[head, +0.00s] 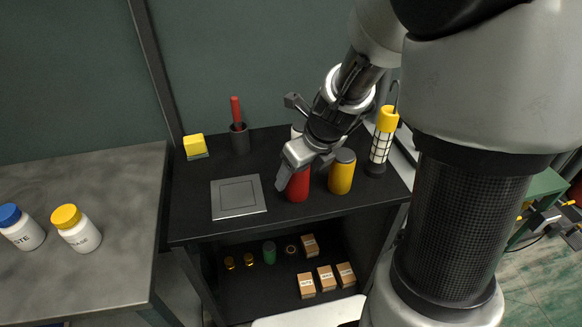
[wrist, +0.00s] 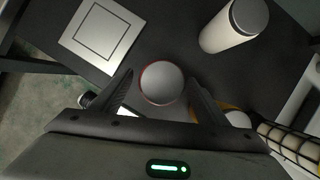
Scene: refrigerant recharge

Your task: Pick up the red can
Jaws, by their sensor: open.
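The red can (head: 298,188) stands upright on the black cabinet top, and its upper part is hidden by my gripper in the head view. In the wrist view the red can (wrist: 162,83) shows from above as a pale round top with a thin red rim. My gripper (head: 306,162) is just above the can, pointing down. In the wrist view my gripper (wrist: 160,80) is open, with one finger on each side of the can's top and visible gaps. I cannot tell how far the fingers reach down beside it.
A yellow can (head: 342,173) stands close to the right of the red can. A white can (wrist: 232,27) stands nearby, mostly hidden in the head view. A yellow-topped work lamp (head: 381,142) is further right. A flat grey plate (head: 239,197) lies left. A dark cup (head: 240,140) stands behind.

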